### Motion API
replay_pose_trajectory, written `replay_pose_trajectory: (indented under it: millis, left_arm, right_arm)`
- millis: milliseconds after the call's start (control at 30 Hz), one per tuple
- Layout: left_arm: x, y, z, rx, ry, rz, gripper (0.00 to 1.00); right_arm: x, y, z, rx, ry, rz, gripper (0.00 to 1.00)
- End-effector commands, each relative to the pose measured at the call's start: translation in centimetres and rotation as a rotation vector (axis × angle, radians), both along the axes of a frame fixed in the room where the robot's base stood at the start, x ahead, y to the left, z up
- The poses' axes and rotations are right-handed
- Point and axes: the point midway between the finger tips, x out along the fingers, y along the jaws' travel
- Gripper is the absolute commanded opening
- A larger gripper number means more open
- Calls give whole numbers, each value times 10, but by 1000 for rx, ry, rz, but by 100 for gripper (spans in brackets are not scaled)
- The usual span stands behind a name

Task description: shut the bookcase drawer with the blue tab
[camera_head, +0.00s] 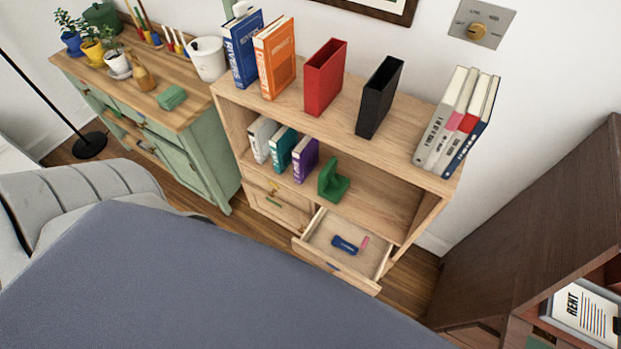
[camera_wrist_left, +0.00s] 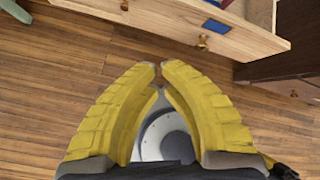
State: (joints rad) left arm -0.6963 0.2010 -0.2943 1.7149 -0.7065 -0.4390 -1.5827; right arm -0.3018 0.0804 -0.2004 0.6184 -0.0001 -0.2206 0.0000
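The bookcase (camera_head: 368,152) is light wood with two drawers at the bottom. Its right drawer (camera_head: 322,226) is pulled out and shows its inside. A small blue tab (camera_head: 333,267) is on that drawer's front edge. The left wrist view also shows the drawer front (camera_wrist_left: 165,20), with the blue tab (camera_wrist_left: 216,26) above a brass knob (camera_wrist_left: 203,41). My left gripper (camera_wrist_left: 160,69) has yellow fingers with tips together and nothing seen between them. It is over the wooden floor, apart from the drawer front. My right gripper is not in view.
In the open drawer lie a blue item (camera_head: 345,245) and a pink item (camera_head: 364,243). The left drawer (camera_head: 281,213), with a green tab, is closed. A green cabinet (camera_head: 212,158) stands left, a dark wooden unit (camera_head: 530,215) right. A large grey-blue surface (camera_head: 190,285) fills the foreground.

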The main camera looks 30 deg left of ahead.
Motion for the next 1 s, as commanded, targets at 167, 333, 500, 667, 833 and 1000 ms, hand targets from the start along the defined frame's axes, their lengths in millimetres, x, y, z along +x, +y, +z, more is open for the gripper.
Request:
replay_pose_trajectory:
  millis: [167, 333, 500, 667, 833, 1000]
  left_arm:
    - [11, 2, 13, 195, -29, -174, 0]
    - [11, 4, 12, 281, -23, -252, 0]
    - [16, 5, 7, 301, -24, -272, 0]
    - [31, 5, -8, 301, -23, -270, 0]
    - [53, 6, -29, 299, -23, -270, 0]
    - [74, 7, -51, 298, -22, -269, 0]
  right_arm:
    - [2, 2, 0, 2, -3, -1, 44]
    - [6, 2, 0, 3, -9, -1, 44]
    - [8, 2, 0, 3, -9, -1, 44]
    - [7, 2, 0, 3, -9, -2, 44]
    - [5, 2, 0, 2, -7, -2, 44]
    - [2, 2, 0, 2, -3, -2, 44]
